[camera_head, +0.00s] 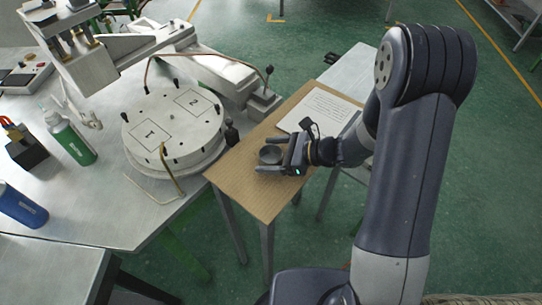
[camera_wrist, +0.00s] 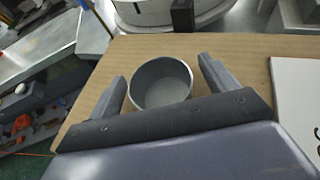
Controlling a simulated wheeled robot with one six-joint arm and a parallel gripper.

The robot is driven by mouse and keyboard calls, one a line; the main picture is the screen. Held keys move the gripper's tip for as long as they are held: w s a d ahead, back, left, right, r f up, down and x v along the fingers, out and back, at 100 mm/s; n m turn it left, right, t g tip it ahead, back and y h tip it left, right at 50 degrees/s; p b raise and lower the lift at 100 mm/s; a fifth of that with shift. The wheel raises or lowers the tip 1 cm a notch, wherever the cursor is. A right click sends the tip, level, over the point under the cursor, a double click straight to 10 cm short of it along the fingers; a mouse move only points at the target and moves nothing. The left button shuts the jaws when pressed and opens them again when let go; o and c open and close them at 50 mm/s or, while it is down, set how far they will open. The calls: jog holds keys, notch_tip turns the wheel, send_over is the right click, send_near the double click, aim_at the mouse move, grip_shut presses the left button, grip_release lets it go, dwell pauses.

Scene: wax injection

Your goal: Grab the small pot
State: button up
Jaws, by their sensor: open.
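The small pot (camera_head: 270,155) is a round, dark grey, open-topped cup on the wooden table (camera_head: 246,187). In the wrist view the pot (camera_wrist: 161,83) is upright and looks empty, and it sits between the two fingers of my gripper (camera_wrist: 163,80). In the head view my gripper (camera_head: 268,155) comes from the right, with one finger on each side of the pot. The fingers are open, and a small gap shows on each side of the pot in the wrist view. The pot's near lower side is hidden by the gripper body in the wrist view.
A round metal turntable (camera_head: 172,125) marked 1 and 2 stands close to the left. A paper sheet (camera_head: 318,108) lies behind my gripper on the wooden table. A green bottle (camera_head: 70,138) and a blue bottle (camera_head: 21,205) are on the metal table. The wooden table's front is clear.

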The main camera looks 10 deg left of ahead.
jog(key=c, duration=1.1)
jog(key=shift+r, duration=0.1)
